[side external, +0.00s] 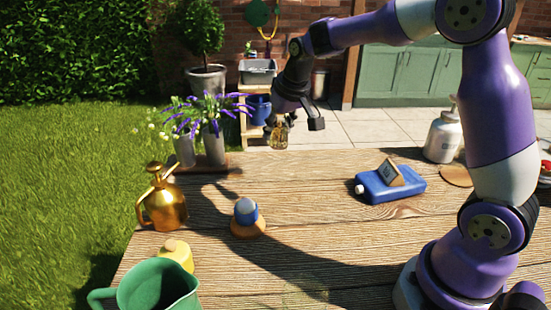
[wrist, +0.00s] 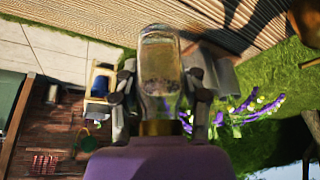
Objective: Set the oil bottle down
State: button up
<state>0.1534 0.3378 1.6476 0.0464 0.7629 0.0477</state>
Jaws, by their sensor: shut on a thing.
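The oil bottle (side external: 279,135) is a small clear bottle with amber contents. My gripper (side external: 284,118) is shut on it near the far edge of the wooden table (side external: 320,240). In the wrist view the bottle (wrist: 160,65) fills the middle, with a gold-brown collar low in the picture and a finger on each side. The bottle appears roughly upright in the side view. I cannot tell whether its base touches the table or hangs above it.
Flower pots (side external: 214,144) stand left of the bottle, with a gold sprayer (side external: 162,205) nearer. A blue-topped item (side external: 246,211) is mid-table, a blue flask (side external: 400,189) to the right, a white dispenser (side external: 442,138) beyond, a green jug (side external: 155,288) in front. The middle back has bare wood.

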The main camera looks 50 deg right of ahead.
jog(key=w+a+n+y, duration=0.2)
jog(key=a+n, duration=0.2)
jog(key=a, duration=1.6)
jog(key=shift+n, duration=0.3)
jog(key=w+d+f, duration=0.2)
jog(key=d, duration=0.1)
jog(key=w+d+f, duration=0.2)
jog(key=d, duration=0.1)
jog(key=w+d+f, duration=0.2)
jog(key=d, duration=0.1)
jog(key=shift+f, duration=0.35)
jog(key=shift+w+d+f, duration=0.15)
jog(key=shift+f, duration=1.95)
jog(key=shift+f, duration=0.15)
jog(key=o, duration=1.2)
